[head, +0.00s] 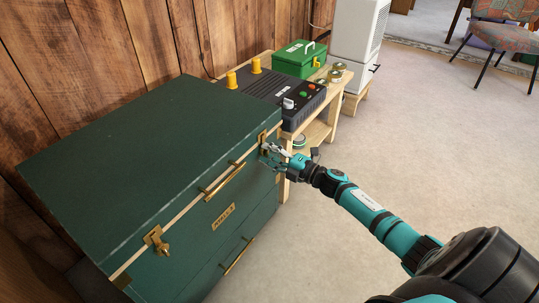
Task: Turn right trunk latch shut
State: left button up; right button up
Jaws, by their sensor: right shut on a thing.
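A dark green trunk (130,150) with brass fittings stands against the wooden wall at the left. Its right latch (263,137) is a small brass piece at the right end of the front, partly hidden by my right gripper (267,153). That gripper is shut on the latch, with my right arm reaching in from the lower right. The left latch (157,240) is brass and sits near the front left corner. Whether the right latch is fully turned is too small to tell. My left gripper is not in view.
The trunk front has a brass handle (221,181), a name plate (223,216) and a lower drawer handle (237,257). Beside the trunk, a wooden bench (330,106) holds a black control box (282,94) and a green case (300,59). Open floor lies at the right.

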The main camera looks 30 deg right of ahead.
jog(key=shift+f+n, duration=0.1)
jog(key=shift+n, duration=0.3)
jog(key=o, duration=1.1)
jog(key=shift+o, duration=0.2)
jog(key=v, duration=1.2)
